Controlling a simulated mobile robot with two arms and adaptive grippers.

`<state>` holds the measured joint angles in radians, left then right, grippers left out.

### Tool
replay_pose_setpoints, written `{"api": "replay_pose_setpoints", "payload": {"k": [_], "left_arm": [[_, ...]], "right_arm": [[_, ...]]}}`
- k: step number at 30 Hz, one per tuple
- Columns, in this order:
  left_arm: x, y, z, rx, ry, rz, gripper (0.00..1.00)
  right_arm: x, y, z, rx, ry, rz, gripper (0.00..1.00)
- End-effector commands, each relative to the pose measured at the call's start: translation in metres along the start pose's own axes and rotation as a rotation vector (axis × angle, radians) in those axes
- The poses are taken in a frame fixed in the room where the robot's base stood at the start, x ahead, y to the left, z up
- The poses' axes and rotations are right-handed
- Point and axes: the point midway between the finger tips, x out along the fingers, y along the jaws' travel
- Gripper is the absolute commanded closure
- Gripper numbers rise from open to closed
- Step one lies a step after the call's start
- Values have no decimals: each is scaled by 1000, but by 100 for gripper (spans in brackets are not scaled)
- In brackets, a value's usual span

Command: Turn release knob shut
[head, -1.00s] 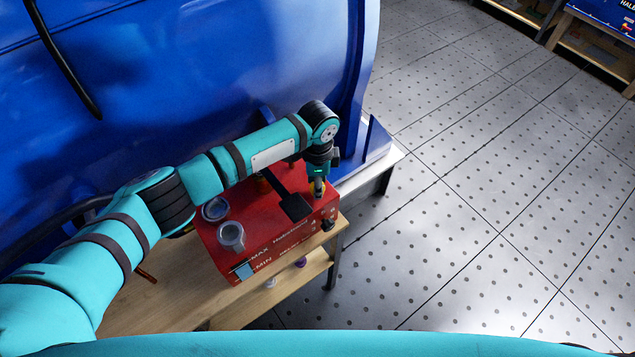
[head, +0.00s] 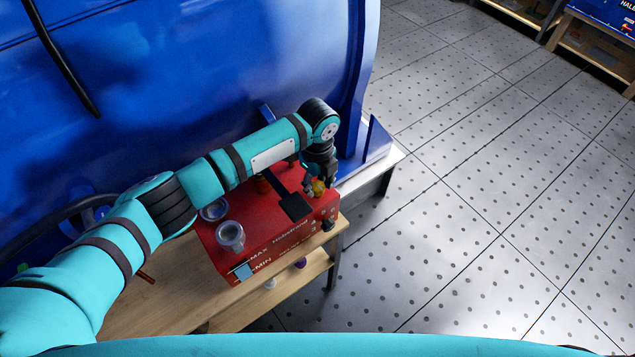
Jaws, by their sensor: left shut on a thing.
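A red hydraulic unit (head: 262,222) with white lettering stands on the wooden bench. A small yellow knob (head: 319,188) sits at its right end; I take it to be the release knob. My left arm reaches across from the left. My left gripper (head: 316,186) points down at the knob and is shut on it, partly covering it. How far the knob is turned cannot be told at this size. My right gripper is not in view.
A black lever or pad (head: 294,207) and a grey cap (head: 230,236) are on top of the red unit. A large blue machine body (head: 200,80) fills the back left. The wooden bench (head: 140,307) has a lower shelf. Open tiled floor (head: 490,200) lies to the right.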

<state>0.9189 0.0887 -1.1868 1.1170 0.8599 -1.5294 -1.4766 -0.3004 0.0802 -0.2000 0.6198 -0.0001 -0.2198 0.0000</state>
Motion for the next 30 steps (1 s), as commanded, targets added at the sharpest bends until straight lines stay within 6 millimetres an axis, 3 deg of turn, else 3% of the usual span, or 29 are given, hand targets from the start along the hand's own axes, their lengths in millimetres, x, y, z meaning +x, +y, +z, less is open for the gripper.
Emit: {"api": "replay_pose_setpoints", "payload": {"k": [9, 25, 26, 30], "left_arm": [[-2, -1, 1, 117, -1, -4, 96], [-2, -2, 1, 140, -2, -5, 96], [-2, -2, 1, 140, -2, -5, 62], [-2, -1, 0, 139, -1, -3, 43]], "right_arm": [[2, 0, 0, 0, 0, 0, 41], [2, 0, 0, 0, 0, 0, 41], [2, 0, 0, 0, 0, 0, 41], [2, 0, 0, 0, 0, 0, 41]]}}
